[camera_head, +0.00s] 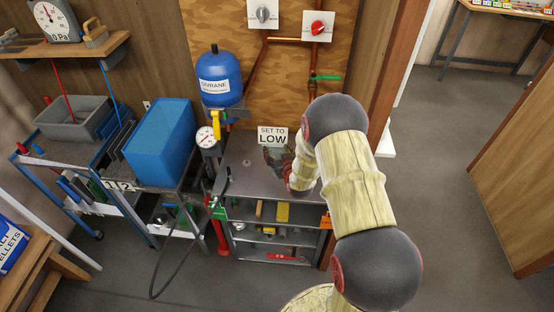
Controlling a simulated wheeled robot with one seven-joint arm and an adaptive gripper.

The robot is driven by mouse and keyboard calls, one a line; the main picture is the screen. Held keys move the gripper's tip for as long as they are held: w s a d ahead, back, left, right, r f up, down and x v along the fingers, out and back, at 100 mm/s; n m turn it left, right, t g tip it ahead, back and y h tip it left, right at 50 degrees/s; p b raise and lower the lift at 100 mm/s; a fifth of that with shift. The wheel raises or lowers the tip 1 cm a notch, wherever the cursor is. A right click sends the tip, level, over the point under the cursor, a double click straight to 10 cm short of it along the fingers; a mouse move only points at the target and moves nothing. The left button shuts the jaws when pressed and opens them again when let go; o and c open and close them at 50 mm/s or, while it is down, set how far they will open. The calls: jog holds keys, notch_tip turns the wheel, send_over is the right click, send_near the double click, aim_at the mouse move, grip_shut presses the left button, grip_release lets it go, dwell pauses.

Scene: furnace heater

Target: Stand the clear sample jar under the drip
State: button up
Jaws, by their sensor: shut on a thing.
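My gripper (278,157) is low over the back of a steel-topped bench (237,178), just below and in front of a "SET TO LOW" sign (272,136). It is shut on what appears to be the clear sample jar; the jar is too small and see-through to make out well, and my wrist partly covers it. I cannot tell whether the jar touches the bench top. A copper pipe (312,60) with a green-handled valve (326,77) comes down the wall behind my arm. Its lower end and any drip are hidden by my arm.
A blue tank (220,77) and a pressure gauge (206,137) stand left of the bench top. A black hose (188,232) hangs at its left. A blue bin (160,142) sits on a cart further left. The bench top's front left is mostly clear.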

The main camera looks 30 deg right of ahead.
jog(key=c, duration=0.5)
jog(key=shift+r, duration=0.15)
